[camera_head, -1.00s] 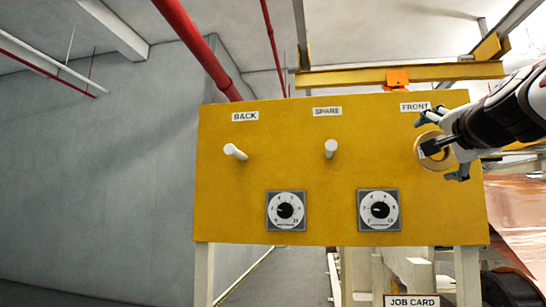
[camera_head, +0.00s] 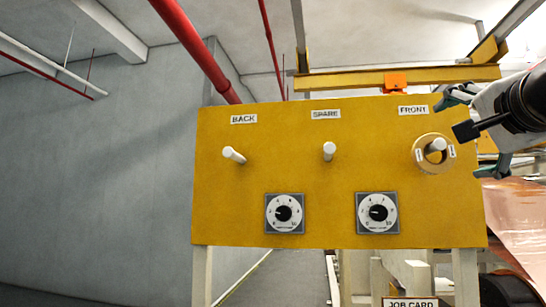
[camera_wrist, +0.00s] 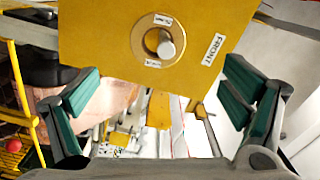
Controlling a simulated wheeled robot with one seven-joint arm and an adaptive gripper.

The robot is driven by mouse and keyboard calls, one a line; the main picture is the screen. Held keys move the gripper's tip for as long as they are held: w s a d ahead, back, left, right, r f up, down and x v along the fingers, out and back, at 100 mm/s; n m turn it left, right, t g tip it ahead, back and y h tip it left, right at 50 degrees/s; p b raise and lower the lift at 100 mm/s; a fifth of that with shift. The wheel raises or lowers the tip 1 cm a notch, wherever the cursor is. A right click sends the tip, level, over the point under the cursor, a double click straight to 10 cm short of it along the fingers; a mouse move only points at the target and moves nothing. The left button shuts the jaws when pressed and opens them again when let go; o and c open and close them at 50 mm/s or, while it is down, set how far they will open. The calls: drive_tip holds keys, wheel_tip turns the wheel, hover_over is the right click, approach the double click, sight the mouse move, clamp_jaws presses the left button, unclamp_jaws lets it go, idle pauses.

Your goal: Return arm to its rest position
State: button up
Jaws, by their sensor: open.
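My gripper (camera_head: 478,131) is at the right of the head view, open and empty. Its green-padded fingers stand wide apart in the wrist view (camera_wrist: 158,108). A yellow ring (camera_head: 421,164) with small white labels hangs around the white peg (camera_head: 437,145) under the FRONT label (camera_head: 413,109). The ring also shows in the wrist view (camera_wrist: 142,50), flat against the yellow panel (camera_head: 265,170). My gripper is apart from the ring and to its right in the head view.
The BACK peg (camera_head: 234,155) and SPARE peg (camera_head: 329,151) are bare. Two dials (camera_head: 284,214) (camera_head: 377,213) sit below them. A yellow beam (camera_head: 345,79) runs above the panel. Copper foil (camera_head: 515,215) lies at the right.

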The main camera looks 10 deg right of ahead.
drive_tip(key=shift+s+a, duration=0.2)
drive_tip(key=shift+s, duration=0.35)
drive_tip(key=s+a+f+n+g+y, duration=0.1)
drive_tip(key=a+f+n+g+y, duration=0.35)
drive_tip(key=f, duration=0.75)
drive_tip(key=s+a+f+n+g+y, duration=0.1)
drive_tip(key=a+f+n+g, duration=0.1)
drive_tip(key=a+f+n, duration=0.8)
drive_tip(key=s+a+f+n+g, duration=0.1)
drive_tip(key=s+f+g, duration=0.2)
drive_tip(key=f, duration=0.6)
drive_tip(key=s+f+n+g, duration=0.2)
drive_tip(key=s+f+g, duration=0.1)
drive_tip(key=s+f, duration=0.4)
wheel_tip(320, 180, down, 4)
drive_tip(key=shift+s+a+r, duration=0.2)
drive_tip(key=shift+a, duration=0.15)
